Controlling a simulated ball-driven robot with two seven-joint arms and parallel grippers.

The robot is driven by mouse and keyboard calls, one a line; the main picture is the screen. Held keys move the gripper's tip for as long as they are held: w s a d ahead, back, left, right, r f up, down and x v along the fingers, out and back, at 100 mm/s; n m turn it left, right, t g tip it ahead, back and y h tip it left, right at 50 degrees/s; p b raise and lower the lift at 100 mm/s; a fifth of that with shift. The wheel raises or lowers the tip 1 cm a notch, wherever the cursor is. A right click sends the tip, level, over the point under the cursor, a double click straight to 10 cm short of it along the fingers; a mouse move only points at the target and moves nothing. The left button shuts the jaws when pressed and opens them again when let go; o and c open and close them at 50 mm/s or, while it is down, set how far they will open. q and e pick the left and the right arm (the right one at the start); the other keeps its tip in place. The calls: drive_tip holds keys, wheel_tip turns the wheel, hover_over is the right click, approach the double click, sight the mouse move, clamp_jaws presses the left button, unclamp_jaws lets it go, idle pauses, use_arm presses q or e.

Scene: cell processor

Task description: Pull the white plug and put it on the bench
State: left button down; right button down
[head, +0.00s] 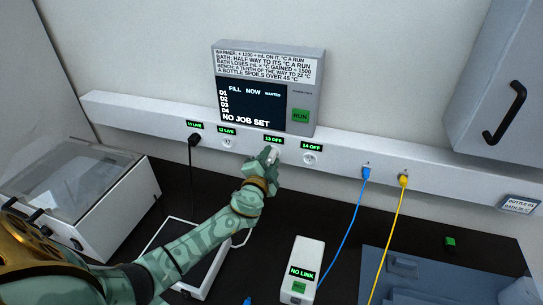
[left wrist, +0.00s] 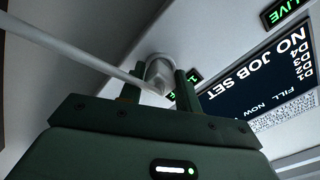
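The white plug (head: 272,156) sits at the 13 OFF socket on the white wall rail, partly hidden by my left gripper (head: 266,160). In the left wrist view the plug (left wrist: 160,72) is against the rail, between the two fingers of my left gripper (left wrist: 160,84). A white cord crosses in front of the gripper there. I cannot tell whether the fingers press on the plug. The dark bench (head: 265,205) lies below the rail. My right gripper is not in view.
A black plug (head: 194,139) is in the 11 LIVE socket. Blue (head: 366,172) and yellow (head: 403,180) plugs are to the right. A white NO LINK box (head: 306,258), a lidded machine (head: 95,215) and a blue-grey mat (head: 440,270) occupy the bench. Some bench below the rail is clear.

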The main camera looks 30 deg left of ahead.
use_arm(q)
drive_tip(key=shift+s+f, duration=0.1)
drive_tip(key=shift+v, duration=1.25)
